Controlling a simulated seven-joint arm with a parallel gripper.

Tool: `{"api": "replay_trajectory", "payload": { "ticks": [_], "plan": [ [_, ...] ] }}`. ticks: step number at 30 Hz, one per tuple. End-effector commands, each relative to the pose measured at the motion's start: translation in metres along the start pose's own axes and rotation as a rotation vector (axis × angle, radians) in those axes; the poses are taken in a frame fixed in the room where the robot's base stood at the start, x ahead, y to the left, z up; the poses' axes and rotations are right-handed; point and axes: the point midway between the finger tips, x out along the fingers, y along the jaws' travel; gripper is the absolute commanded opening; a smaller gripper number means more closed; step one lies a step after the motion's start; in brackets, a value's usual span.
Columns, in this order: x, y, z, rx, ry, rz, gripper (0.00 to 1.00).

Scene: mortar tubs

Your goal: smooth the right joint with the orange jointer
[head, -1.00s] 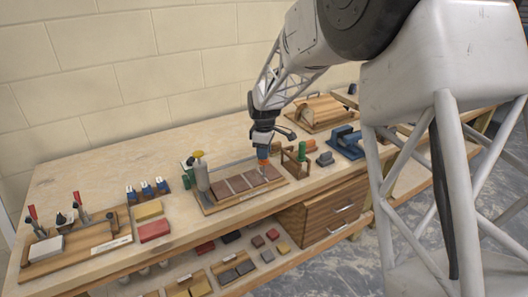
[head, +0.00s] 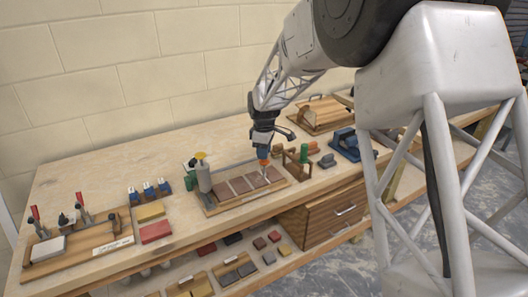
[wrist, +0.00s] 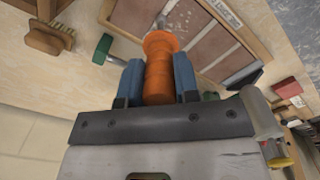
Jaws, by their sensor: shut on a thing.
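My gripper (head: 263,152) points down over the right part of a wooden-framed board (head: 209,211) with a row of reddish-brown bricks (head: 240,185). Its blue fingers (wrist: 158,80) are shut on the orange handle of the jointer (wrist: 160,65), which also shows in the head view (head: 264,163). The jointer's metal end (wrist: 163,20) reaches down to the board beside a pale joint at its right side. I cannot tell whether the metal touches the joint. In the wrist view, bricks (wrist: 214,46) and pale joints show beyond the handle.
A wooden rack (head: 290,165) and a green-handled tool (head: 303,153) stand close right of the board. A blue tool (head: 346,143) lies further right. A brush (wrist: 48,38) shows in the wrist view.

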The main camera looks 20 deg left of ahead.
Motion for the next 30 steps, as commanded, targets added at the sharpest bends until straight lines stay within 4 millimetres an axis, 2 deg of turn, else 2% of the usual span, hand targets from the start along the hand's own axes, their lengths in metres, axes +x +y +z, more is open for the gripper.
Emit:
{"api": "replay_trajectory", "payload": {
  "ticks": [30],
  "plan": [
    [-0.001, 0.011, -0.011, 0.000, 0.000, 0.000, 0.05]
  ]
}}
